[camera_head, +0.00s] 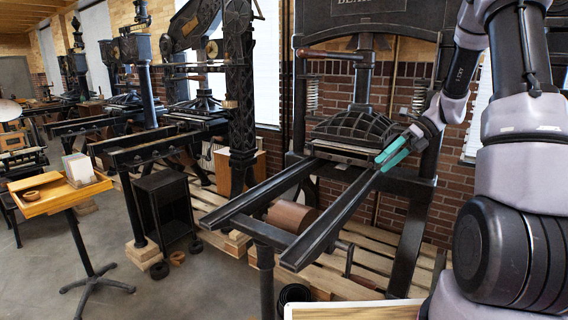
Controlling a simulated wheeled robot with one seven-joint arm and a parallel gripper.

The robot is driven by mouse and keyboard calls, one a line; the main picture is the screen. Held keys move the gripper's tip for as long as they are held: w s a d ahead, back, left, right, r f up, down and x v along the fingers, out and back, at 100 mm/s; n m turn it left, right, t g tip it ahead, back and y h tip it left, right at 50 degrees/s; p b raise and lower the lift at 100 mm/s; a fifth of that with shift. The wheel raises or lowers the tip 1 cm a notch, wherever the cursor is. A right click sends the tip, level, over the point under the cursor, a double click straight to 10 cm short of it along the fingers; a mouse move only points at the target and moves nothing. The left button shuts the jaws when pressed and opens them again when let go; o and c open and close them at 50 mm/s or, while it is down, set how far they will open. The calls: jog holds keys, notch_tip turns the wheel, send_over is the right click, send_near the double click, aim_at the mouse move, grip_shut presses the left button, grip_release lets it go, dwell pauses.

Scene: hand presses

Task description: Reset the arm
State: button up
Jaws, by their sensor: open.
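My arm (500,120) comes in from the right side of the head camera view and reaches toward the nearest hand press (366,75). My gripper (378,164) has teal fingers and is open, with nothing seen between them. In the picture it lies over the right rail (330,222) of the press, just right of the platen. I cannot tell whether the fingers touch the rail.
The left rail (262,193) also juts toward me. More black presses (205,95) stand at the left. A wooden-topped stand (58,197) holds papers (79,168) and a small ring. A board edge (350,312) lies at the bottom.

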jog(key=s+a+r+n+t+h, duration=0.2)
jog(key=s+r+n+t+h, duration=0.1)
jog(key=s+r+n, duration=0.6)
jog(key=s+a+r+n+t+h, duration=0.3)
jog(key=s+r+n+t+h, duration=0.1)
jog(key=s+r+n, duration=0.6)
jog(key=s+n, duration=0.3)
jog(key=n, duration=0.1)
jog(key=shift+s+n+t, duration=0.2)
jog(key=shift+n+t, duration=0.1)
